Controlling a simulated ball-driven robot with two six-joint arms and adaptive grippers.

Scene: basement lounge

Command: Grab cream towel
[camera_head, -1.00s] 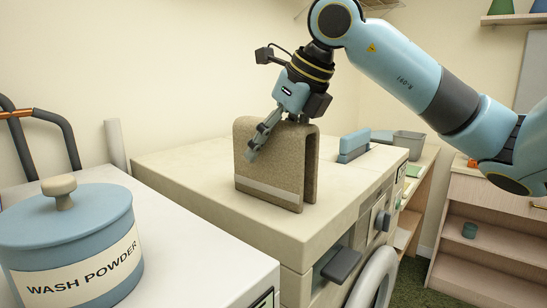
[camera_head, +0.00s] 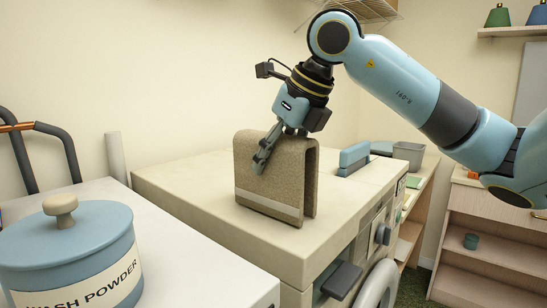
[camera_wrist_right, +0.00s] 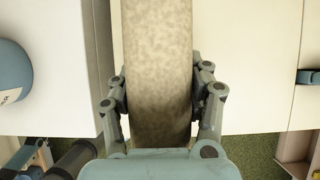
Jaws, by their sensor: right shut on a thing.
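The towel (camera_head: 268,180) is a speckled beige-brown cloth with a pale stripe near its lower edge. It stands folded over in an upside-down U on top of a cream washing machine (camera_head: 190,182). My right gripper (camera_head: 265,157) comes down from above and is shut on the towel near its upper part. One finger shows against the towel's front face; the other is hidden behind it. In the right wrist view, the towel (camera_wrist_right: 158,65) runs between the two fingers, which touch its sides. My left gripper is not in view.
A blue wash powder jar (camera_head: 75,250) stands on a white surface at the front left. A blue brush-like object (camera_head: 353,158) and a grey bin (camera_head: 408,153) are behind the towel to the right. Wooden shelves (camera_head: 490,225) stand at the far right.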

